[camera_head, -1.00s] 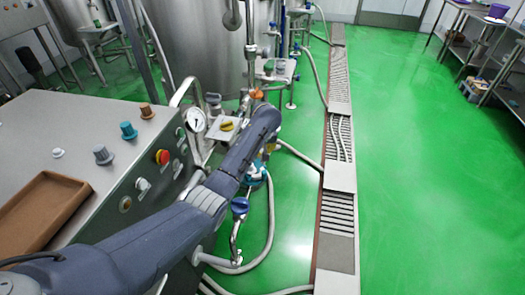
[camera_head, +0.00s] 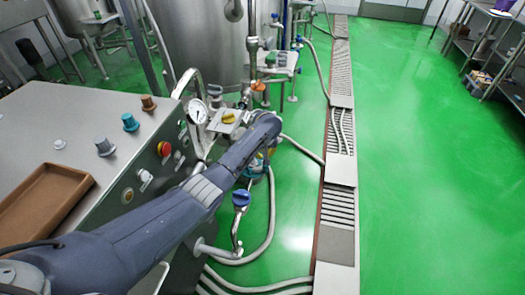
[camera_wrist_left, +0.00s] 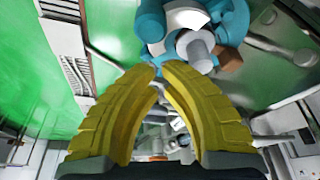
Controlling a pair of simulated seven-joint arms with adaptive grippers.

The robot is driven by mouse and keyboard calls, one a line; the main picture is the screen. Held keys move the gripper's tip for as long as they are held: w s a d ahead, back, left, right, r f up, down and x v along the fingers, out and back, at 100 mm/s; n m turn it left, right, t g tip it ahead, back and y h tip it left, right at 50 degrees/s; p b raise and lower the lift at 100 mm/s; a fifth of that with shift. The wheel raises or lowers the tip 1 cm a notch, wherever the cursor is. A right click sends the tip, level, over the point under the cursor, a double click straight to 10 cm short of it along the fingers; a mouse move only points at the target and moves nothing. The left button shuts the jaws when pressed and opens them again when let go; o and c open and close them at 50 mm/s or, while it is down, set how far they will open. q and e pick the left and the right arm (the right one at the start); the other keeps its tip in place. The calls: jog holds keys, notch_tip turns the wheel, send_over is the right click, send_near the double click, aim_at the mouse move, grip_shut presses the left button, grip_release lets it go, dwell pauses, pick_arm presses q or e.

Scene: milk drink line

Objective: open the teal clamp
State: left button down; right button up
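The teal clamp (camera_wrist_left: 229,22) is at the top of the left wrist view, around a pale pipe joint, with a grey rounded knob at its front. In the head view the clamp (camera_head: 256,167) is a small teal patch, mostly hidden behind my left forearm. My left gripper (camera_wrist_left: 157,68) has yellow ribbed fingers that bow apart in the middle and come together at the tips. The tips are just below the clamp in the picture, with nothing visibly held between them. Contact with the clamp cannot be told. My right gripper is not in view.
A steel control panel (camera_head: 85,110) with knobs and a brown tray (camera_head: 42,203) stands at left. A gauge (camera_head: 197,111), a blue-handled valve (camera_head: 241,198) and hoses (camera_head: 268,222) crowd around my arm. A floor drain (camera_head: 338,205) runs at right, with open green floor beyond.

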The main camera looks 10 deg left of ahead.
pick_arm(q)
jog(key=shift+s+d, duration=0.2)
jog(key=shift+s, duration=0.3)
jog(key=shift+s+d, duration=0.2)
jog(key=shift+s, duration=0.25)
jog(key=shift+s+a, duration=0.1)
